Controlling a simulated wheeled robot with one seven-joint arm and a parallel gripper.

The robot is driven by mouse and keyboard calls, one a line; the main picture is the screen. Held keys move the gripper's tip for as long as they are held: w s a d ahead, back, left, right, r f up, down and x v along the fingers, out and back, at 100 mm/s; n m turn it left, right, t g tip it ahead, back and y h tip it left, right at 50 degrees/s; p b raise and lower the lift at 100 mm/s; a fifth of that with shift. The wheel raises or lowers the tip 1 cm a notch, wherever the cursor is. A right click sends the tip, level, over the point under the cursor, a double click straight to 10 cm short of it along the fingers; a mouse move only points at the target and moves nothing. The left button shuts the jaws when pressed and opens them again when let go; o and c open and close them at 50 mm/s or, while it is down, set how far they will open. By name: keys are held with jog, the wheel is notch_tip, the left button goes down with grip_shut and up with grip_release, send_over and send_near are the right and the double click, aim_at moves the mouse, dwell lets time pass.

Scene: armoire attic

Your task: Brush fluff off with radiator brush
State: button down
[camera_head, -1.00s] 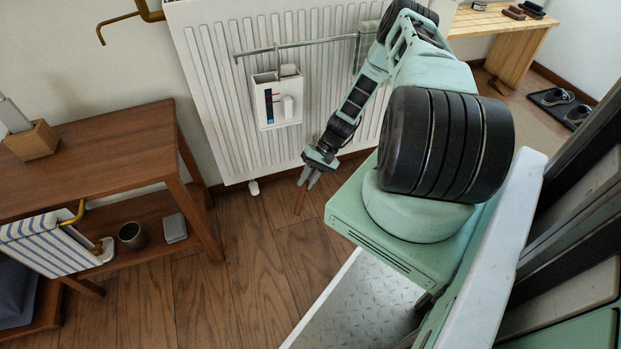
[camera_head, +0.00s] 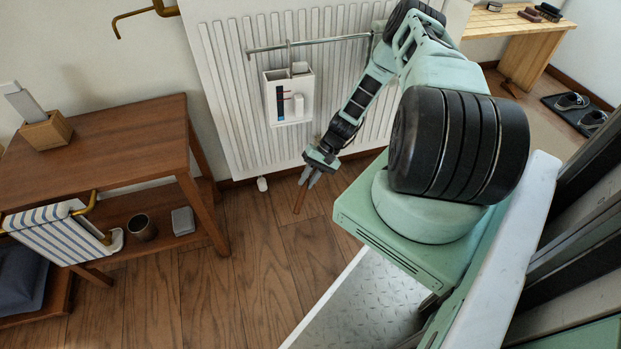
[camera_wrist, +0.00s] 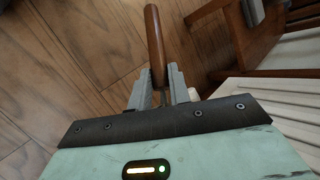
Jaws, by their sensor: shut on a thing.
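My gripper (camera_head: 311,176) hangs low in front of the white ribbed radiator (camera_head: 225,100), above the wooden floor. It is shut on a thin, brown-handled tool, which I take to be the radiator brush (camera_head: 299,200). In the wrist view the wooden handle (camera_wrist: 155,45) sticks out beyond the gripper's fingers (camera_wrist: 159,90), and a thin stem shows between them. The bristle end is not visible. I can make out no fluff on the radiator, part of which is hidden behind my arm.
A white caddy (camera_head: 290,118) hangs from a rail (camera_head: 330,41) on the radiator. A wooden table (camera_head: 110,140) stands at left, with a striped cloth (camera_head: 50,232), a cup (camera_head: 141,228) and a small grey box (camera_head: 183,221). A bench (camera_head: 500,24) stands at back right. Floor between table and base is clear.

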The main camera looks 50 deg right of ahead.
aim_at(300, 203)
jog(key=shift+a, duration=0.15)
jog(key=shift+w+a+f, duration=0.1)
jog(key=shift+w+a, duration=0.25)
jog(key=shift+a, duration=0.05)
jog(key=shift+a, duration=0.1)
jog(key=shift+w+a, duration=0.3)
jog(key=shift+a, duration=0.05)
jog(key=shift+s+a+p, duration=0.45)
jog(key=shift+s+p, duration=0.05)
jog(key=shift+s, duration=0.25)
jog(key=shift+s+a+p, duration=0.4)
jog(key=shift+s+p, duration=0.05)
jog(key=shift+s, duration=0.25)
jog(key=shift+s+a+p, duration=0.45)
jog(key=shift+s+p, duration=0.05)
jog(key=shift+s, duration=0.25)
jog(key=s+a, duration=0.1)
jog(key=s+a+p, duration=0.1)
jog(key=s, duration=0.1)
jog(key=shift+s, duration=0.2)
jog(key=shift+a+p, duration=0.1)
jog(key=shift+p, duration=0.2)
